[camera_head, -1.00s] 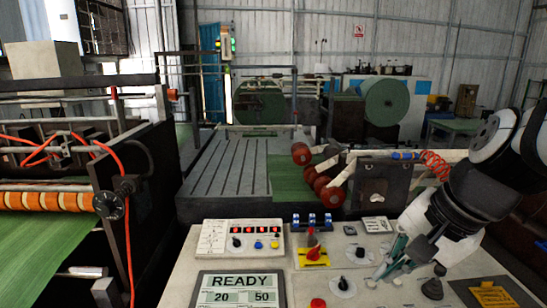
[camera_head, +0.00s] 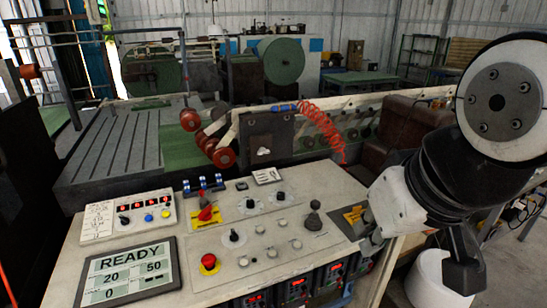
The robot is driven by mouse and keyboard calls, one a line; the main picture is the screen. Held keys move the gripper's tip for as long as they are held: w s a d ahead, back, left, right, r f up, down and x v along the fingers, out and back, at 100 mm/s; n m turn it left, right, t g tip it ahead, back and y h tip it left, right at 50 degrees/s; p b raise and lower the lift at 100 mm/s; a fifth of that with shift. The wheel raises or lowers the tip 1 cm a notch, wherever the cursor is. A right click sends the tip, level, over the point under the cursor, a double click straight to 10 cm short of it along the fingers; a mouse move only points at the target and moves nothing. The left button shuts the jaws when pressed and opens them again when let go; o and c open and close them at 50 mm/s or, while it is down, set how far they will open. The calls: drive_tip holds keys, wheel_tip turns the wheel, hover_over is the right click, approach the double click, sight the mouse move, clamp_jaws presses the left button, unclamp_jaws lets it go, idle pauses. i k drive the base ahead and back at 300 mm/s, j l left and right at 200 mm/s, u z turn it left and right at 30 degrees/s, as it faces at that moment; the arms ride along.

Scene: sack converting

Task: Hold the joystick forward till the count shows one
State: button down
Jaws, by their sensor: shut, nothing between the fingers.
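The joystick (camera_head: 314,222) is a black ball-topped stick on a round base on the grey control panel. It looks upright. The display (camera_head: 128,272) at the panel's left reads READY, with 20, 50 and a 0 below. My gripper (camera_head: 371,246) is at the panel's right edge, to the right of the joystick and apart from it, beside a yellow warning label. It is shut and empty; its fingertips are small and partly hard to make out against the panel edge.
A red knob on a yellow plate (camera_head: 206,213), a red button (camera_head: 209,262) and black rotary knobs (camera_head: 279,197) share the panel. Red-lit meters (camera_head: 297,285) line its front. A white bin (camera_head: 440,280) stands on the floor at right. Red rollers (camera_head: 223,157) lie behind.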

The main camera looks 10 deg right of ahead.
sight(315, 210)
drive_tip(key=l+z, duration=0.1)
drive_tip(key=u, duration=1.25)
drive_tip(key=k+l+z, duration=0.8)
drive_tip(key=i+j, duration=0.05)
drive_tip(key=i, duration=0.05)
